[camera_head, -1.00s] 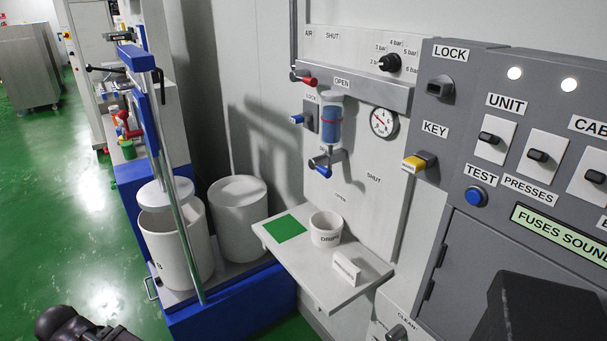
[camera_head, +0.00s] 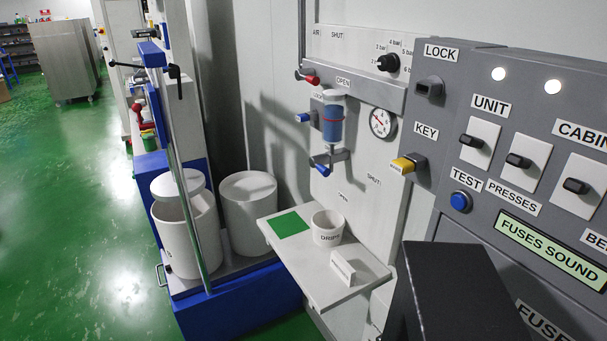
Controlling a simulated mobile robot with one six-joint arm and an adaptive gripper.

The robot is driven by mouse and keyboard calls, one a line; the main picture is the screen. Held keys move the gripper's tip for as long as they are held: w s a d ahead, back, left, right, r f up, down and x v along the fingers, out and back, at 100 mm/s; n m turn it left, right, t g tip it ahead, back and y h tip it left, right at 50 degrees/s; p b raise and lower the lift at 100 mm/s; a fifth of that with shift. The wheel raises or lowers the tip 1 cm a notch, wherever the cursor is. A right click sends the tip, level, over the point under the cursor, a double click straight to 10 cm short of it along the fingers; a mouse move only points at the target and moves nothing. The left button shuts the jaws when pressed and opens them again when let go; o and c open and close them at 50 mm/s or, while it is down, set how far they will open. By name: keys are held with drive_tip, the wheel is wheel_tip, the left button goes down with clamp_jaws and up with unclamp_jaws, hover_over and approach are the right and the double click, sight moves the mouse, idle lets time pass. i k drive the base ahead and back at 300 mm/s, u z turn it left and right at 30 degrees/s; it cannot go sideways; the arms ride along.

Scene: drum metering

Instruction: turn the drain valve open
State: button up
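The drain valve appears to be the small valve with a blue handle (camera_head: 322,169) under the blue filter bowl (camera_head: 333,122) on the light wall panel. Its handle slants down to the left. SHUT (camera_head: 374,180) and OPEN (camera_head: 343,196) labels are on the panel to the right of and below it. A white cup marked DRIPS (camera_head: 327,230) stands on the shelf below the valve. My gripper is not in view. A dark block-like shape fills the lower right, and I cannot tell what it is.
The shelf (camera_head: 305,279) juts out from the panel and bears a green pad (camera_head: 289,226) and a small white block (camera_head: 342,268). A red-handled air valve (camera_head: 311,79) and a gauge (camera_head: 382,122) are above. A grey switch cabinet (camera_head: 511,195) stands right. Green floor is free at left.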

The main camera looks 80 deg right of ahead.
sight(317, 162)
drive_tip(key=u, duration=0.6)
drive_tip(key=i, duration=0.7)
drive_tip(key=z, duration=3.9)
drive_tip(key=i, duration=0.1)
drive_tip(key=u, duration=0.95)
